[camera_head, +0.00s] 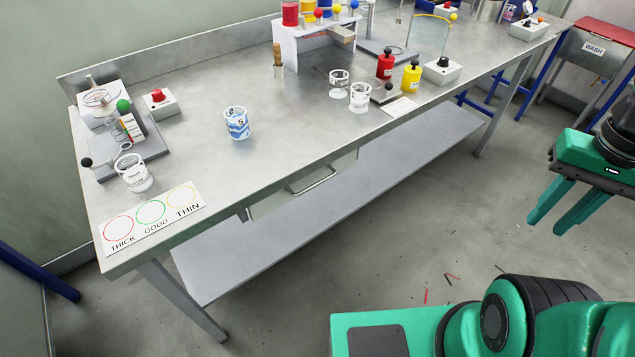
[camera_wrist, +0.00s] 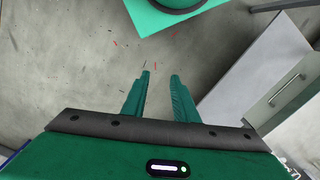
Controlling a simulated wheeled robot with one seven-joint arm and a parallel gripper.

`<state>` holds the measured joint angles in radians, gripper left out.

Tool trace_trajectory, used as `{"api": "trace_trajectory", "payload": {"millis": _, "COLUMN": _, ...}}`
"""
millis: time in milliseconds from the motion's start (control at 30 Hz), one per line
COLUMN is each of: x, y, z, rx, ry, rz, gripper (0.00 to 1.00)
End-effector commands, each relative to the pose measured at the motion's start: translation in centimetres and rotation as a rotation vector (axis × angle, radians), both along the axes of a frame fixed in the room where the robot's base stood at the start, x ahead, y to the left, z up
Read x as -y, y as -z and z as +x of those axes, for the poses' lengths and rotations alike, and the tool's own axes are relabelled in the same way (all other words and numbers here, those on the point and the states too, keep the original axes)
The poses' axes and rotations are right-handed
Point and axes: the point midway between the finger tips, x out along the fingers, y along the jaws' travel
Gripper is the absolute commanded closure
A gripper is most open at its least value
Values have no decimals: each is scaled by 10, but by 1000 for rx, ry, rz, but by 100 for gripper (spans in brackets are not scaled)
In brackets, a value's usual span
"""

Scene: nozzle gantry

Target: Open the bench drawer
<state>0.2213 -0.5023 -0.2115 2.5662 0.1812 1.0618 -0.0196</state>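The bench drawer (camera_head: 275,204) sits under the front edge of the steel bench (camera_head: 205,180) and looks shut. Its bar handle (camera_head: 312,183) runs along its front face. In the wrist view the drawer handle (camera_wrist: 287,89) shows at the right, off to the side of my fingers. My gripper (camera_head: 546,225) is well to the right of the drawer in the head view, over open floor and apart from the bench. Its two green fingers (camera_wrist: 160,75) are spread with an empty gap between them and point toward the floor. Nothing is held.
Cups, bottles and a white rack (camera_head: 300,45) stand on the bench top. A lower shelf (camera_head: 320,205) runs beneath the bench, beside a front leg (camera_head: 185,300). A wash station (camera_head: 595,55) stands at the far right. The floor before the drawer is clear, with small scraps lying on it.

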Motion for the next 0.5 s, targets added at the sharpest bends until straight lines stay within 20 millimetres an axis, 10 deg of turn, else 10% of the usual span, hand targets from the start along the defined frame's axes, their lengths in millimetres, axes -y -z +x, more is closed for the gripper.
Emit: {"api": "trace_trajectory", "payload": {"millis": 500, "x": -46, "y": 46, "z": 121, "rx": -107, "ry": -321, "rz": 160, "gripper": 74}}
